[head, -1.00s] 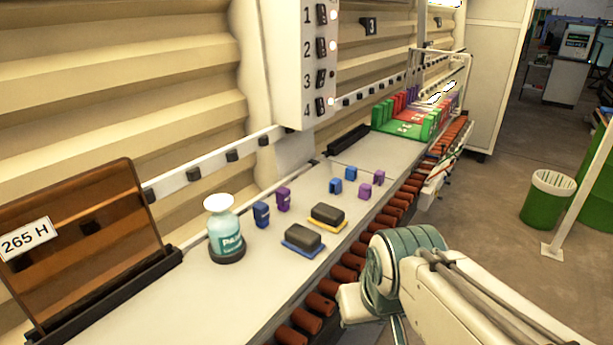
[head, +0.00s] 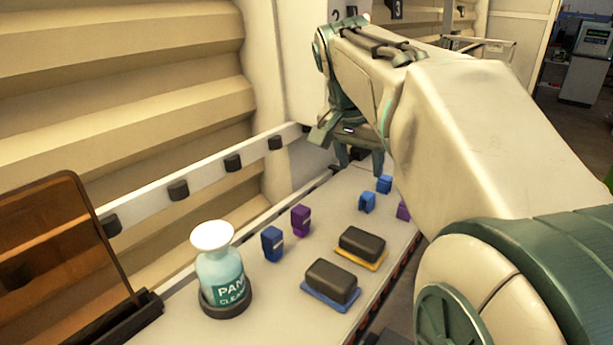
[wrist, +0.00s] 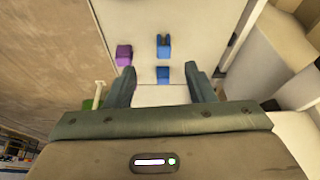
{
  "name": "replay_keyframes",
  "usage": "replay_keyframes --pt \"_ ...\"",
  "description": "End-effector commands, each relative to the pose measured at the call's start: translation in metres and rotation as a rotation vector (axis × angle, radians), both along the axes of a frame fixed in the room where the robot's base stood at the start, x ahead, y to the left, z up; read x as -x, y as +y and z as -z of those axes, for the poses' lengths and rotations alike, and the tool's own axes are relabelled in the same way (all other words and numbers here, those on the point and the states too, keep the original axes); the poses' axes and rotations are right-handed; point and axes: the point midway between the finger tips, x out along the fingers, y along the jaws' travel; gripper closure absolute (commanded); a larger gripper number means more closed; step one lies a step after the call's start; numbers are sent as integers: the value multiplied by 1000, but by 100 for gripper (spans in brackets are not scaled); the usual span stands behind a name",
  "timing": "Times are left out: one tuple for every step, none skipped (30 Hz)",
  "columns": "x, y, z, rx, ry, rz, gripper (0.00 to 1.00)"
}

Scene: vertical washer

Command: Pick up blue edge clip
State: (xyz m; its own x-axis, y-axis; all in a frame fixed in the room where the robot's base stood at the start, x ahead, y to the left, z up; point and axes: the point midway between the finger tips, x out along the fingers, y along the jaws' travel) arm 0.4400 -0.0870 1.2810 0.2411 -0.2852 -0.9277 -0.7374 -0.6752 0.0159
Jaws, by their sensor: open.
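Two small blue clips stand on the pale shelf: the nearer blue clip (head: 367,203) and the farther blue clip (head: 384,184). In the wrist view, one blue clip (wrist: 163,75) lies in line between my fingertips and another blue clip (wrist: 164,46) lies beyond them. My gripper (head: 359,160) is open and empty, pointing down above the shelf near the clips. It also shows in the wrist view (wrist: 161,80), with both fingers apart. I see no contact with a clip.
A small purple clip (head: 403,211) is partly hidden by my arm. A ribbed wall is on the left.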

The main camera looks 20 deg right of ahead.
Motion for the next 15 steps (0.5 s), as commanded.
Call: replay_keyframes --pt "-5 -5 -1 -1 -7 31 51" --pt "-6 -7 -3 -2 -9 46 51" --pt "-8 -9 -5 -1 -12 62 51" --pt "-9 -10 -5 -1 -14 70 51" --pt "-10 -11 -4 -2 -15 76 51" --pt "-11 -13 -1 -2 -15 81 51" --pt "-12 -14 2 -2 -15 83 51" --pt "-13 -16 7 -2 -13 84 51" --pt "-15 -18 14 -3 -12 84 51" --pt "-16 -19 20 -3 -12 83 51" --pt "-18 -21 26 -3 -11 82 51" --pt "-20 -23 33 -3 -11 81 51" --pt "-22 -25 39 -3 -12 81 51" --pt "-23 -26 44 -3 -11 80 51" --pt "-25 -29 50 -3 -13 79 51"
